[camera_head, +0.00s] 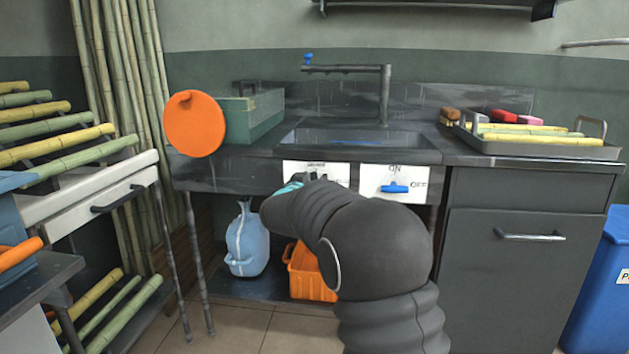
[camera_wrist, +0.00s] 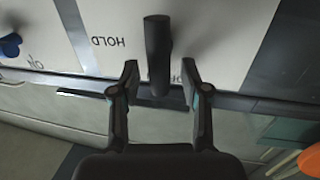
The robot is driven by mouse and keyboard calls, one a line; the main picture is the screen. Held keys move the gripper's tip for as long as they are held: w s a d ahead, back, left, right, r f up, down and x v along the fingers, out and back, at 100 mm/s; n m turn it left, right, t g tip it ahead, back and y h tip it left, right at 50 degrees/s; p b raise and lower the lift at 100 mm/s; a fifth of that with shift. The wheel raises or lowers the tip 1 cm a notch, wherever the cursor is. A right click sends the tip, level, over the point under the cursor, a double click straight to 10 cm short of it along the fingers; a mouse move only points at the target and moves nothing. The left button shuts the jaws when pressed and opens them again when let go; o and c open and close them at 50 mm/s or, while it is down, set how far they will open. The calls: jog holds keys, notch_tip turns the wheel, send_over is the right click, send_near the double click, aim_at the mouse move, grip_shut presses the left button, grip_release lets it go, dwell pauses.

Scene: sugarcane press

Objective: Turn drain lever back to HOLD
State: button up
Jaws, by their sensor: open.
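The drain lever (camera_wrist: 158,48) is a dark bar on a white panel (camera_wrist: 215,35) in the wrist view. The word HOLD appears upside down on the panel, to the left of the lever. A second word near the right fingertip is mostly covered. My gripper (camera_wrist: 160,82) is open, with one finger on each side of the lever's lower part in the picture. Gaps show on both sides, and I cannot tell any contact. In the head view the panel (camera_head: 335,171) is under the sink counter, and my arm and gripper (camera_head: 290,188) hide much of it and the lever.
A white ON/OFF panel with a blue lever (camera_head: 395,188) is just right of the drain panel. An orange disc (camera_head: 194,123) stands at the counter's left end. A blue jug (camera_head: 247,240) and orange crate (camera_head: 308,272) are below. A tray (camera_head: 540,150) of cane is right.

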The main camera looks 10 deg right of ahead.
jog(key=shift+w+d, duration=0.2)
jog(key=shift+w, duration=0.15)
jog(key=shift+c, duration=0.2)
grip_shut()
